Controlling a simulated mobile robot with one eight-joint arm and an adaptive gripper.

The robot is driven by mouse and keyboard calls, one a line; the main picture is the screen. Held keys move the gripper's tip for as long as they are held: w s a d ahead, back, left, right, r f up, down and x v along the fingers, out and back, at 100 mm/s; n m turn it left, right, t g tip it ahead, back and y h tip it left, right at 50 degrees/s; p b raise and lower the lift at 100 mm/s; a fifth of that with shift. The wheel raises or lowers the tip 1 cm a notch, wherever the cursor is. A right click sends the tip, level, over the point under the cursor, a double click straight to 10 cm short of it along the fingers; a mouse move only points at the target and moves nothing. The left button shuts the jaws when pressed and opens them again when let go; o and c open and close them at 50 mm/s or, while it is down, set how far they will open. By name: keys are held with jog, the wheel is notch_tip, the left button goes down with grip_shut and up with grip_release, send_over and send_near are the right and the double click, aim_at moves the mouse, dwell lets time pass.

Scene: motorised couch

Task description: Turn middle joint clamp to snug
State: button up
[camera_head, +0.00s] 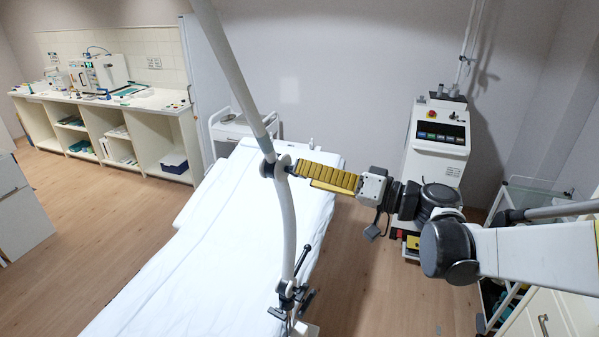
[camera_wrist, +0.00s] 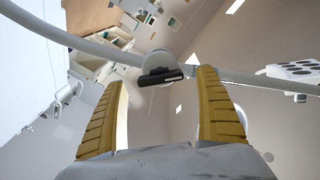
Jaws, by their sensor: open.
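The middle joint clamp (camera_head: 268,168) joins the two pale tubes of a jointed arm above the couch. In the wrist view the clamp (camera_wrist: 157,62) is a grey round body with a black bar-shaped handle (camera_wrist: 160,77) facing me. My gripper (camera_head: 296,168) reaches in from the right with its yellow ribbed fingers pointing at the clamp. In the wrist view my gripper (camera_wrist: 162,80) is open, with one finger on each side of the handle and visible gaps to both. Whether the fingertips reach past the handle in depth is hard to tell.
The upper tube (camera_head: 232,70) rises up left; the lower tube (camera_head: 289,225) drops to another clamp with black levers (camera_head: 290,292) by the couch edge. The white-sheeted couch (camera_head: 215,240) lies below. A white machine (camera_head: 437,140) stands behind my arm. A counter (camera_head: 110,98) is far left.

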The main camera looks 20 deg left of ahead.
jog(key=v, duration=0.9)
jog(key=shift+d, duration=0.25)
